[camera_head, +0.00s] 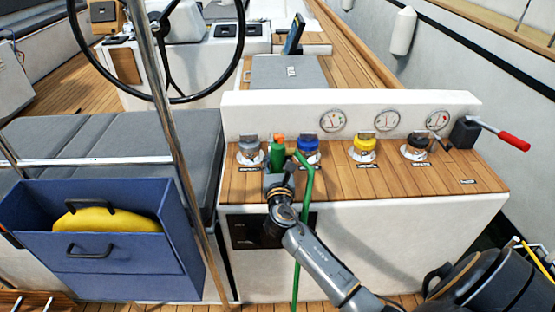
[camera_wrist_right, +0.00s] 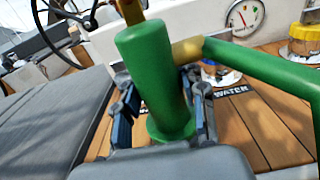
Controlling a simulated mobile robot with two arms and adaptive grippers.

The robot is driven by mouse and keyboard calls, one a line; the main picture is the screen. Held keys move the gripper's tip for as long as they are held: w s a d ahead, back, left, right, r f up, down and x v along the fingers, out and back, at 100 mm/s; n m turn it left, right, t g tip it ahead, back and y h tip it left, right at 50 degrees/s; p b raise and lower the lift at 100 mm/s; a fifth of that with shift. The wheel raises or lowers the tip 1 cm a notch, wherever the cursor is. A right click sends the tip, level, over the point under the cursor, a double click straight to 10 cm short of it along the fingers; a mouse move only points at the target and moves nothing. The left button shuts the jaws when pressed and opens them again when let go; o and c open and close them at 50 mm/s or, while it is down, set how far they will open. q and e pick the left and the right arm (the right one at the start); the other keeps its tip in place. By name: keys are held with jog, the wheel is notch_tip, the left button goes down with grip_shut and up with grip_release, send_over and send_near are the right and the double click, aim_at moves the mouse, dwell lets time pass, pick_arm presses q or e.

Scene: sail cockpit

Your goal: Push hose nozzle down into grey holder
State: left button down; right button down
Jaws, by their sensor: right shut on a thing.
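The green hose nozzle (camera_head: 277,154) stands roughly upright, orange end up, over the wooden top of the console. My right gripper (camera_head: 277,178) is shut on it. In the right wrist view the nozzle (camera_wrist_right: 160,80) sits between the two dark fingers of the gripper (camera_wrist_right: 162,112), tilted slightly, with a wider green rim at its lower end. The green hose (camera_head: 308,190) leaves its side and hangs down the console front. My left gripper is not in view.
A grey-capped fitting (camera_head: 249,149) stands left of the nozzle, a blue one (camera_head: 308,150) to its right, a yellow one (camera_head: 363,150) further right. A metal pole (camera_head: 172,130) rises left of the console. A blue box (camera_head: 130,265) holds something yellow.

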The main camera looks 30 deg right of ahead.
jog(key=shift+f+b, duration=0.45)
jog(key=shift+f, duration=0.05)
jog(key=c, duration=1)
grip_release()
jog(key=shift+c, duration=0.2)
jog(key=shift+s, duration=0.1)
jog(key=shift+p+v, duration=0.9)
jog(key=shift+v, duration=1.8)
send_near(278, 168)
jog(key=shift+p+x, duration=0.45)
jog(key=shift+x, duration=0.35)
jog(key=shift+f, duration=0.15)
